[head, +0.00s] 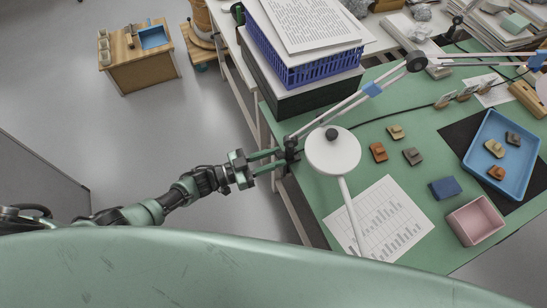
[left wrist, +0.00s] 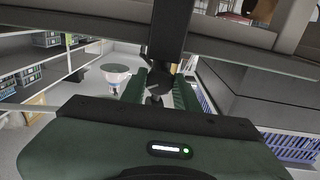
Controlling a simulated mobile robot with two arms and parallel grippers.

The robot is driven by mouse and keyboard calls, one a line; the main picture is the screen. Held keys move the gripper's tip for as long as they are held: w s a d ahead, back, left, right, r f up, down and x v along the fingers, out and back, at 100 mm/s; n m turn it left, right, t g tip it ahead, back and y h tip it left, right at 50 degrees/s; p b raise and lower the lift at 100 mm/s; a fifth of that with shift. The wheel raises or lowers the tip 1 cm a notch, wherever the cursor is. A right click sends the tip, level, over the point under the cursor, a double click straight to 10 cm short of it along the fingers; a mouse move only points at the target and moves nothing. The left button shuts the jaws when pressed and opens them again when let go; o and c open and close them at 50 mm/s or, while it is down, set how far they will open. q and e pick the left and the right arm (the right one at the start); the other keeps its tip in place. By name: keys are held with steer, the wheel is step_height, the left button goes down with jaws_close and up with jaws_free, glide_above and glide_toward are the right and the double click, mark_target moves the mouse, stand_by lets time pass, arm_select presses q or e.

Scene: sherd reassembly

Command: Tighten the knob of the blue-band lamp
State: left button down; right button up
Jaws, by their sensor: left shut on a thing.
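The blue-band lamp (head: 373,89) has a jointed grey arm with blue bands, reaching from a dark clamp (head: 291,148) at the left edge of the green-topped table. My left gripper (head: 286,157) is at that clamp, beside the table edge. In the left wrist view, its green fingers (left wrist: 159,93) stand on either side of a dark knob (left wrist: 156,84) below the clamp's dark post (left wrist: 170,35). The gripper is shut on this knob, which is small and partly hidden. How tight it is cannot be told. My right gripper is not in view.
A round white disc on a white stem (head: 334,153) stands over the table, close to the clamp. A blue crate (head: 300,72) with papers is behind. A blue tray (head: 480,165), several sherds, a pink box (head: 475,222) and a printed sheet (head: 375,220) lie right.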

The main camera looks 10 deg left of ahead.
arm_select(q)
steer(key=m+b, duration=0.1)
steer(key=m, duration=0.2)
steer(key=c, duration=1.1)
jaws_free()
steer(key=shift+o, duration=0.2)
steer(key=b+v, duration=0.1)
steer(key=v, duration=0.6)
steer(key=shift+s+a, duration=0.2)
steer(key=shift+a, duration=0.15)
